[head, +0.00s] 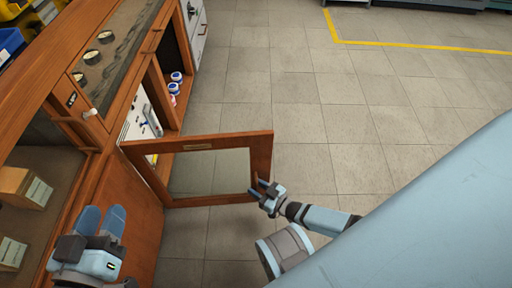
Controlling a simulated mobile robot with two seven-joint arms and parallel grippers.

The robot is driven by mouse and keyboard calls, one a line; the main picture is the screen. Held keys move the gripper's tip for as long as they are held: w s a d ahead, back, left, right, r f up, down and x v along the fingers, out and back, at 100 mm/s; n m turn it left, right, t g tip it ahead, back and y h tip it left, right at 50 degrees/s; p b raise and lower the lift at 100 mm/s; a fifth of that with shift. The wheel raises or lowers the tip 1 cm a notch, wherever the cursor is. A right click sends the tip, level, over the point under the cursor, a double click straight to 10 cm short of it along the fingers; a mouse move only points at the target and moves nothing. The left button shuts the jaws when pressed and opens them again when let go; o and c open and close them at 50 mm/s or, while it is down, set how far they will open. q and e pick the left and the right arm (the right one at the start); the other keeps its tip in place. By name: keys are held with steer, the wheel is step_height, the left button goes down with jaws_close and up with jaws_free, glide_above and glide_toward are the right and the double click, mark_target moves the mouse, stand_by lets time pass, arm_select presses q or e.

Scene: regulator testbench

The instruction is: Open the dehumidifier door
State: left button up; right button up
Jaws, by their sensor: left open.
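The dehumidifier door (200,143), a wooden frame around a glass pane, stands swung out from the wooden cabinet (118,190) over the floor. Its hinge side is at the left, by the cabinet opening. My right gripper (262,184) is at the lower right corner of the door, by its free edge. I cannot tell whether its fingers touch the frame or hold it. My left gripper (101,221) is open and empty in front of the cabinet's lower front, apart from the door.
Inside the cabinet opening are a white panel (134,128) and small white-and-blue containers (175,78). A white knob (90,113) sticks out on the cabinet. Cardboard boxes (24,187) lie behind glass at left. The tiled floor (330,110) is clear right of the door.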

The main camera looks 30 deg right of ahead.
arm_select(q)
steer(key=shift+n+t, duration=0.4)
steer(key=shift+t, duration=0.4)
step_height(320, 180, up, 4)
steer(key=p, duration=0.3)
steer(key=shift+s+r, duration=0.15)
arm_select(e)
steer(key=v, duration=1.3)
steer(key=shift+s, duration=0.3)
arm_select(q)
steer(key=shift+s, duration=0.1)
arm_select(e)
steer(key=shift+s, duration=0.1)
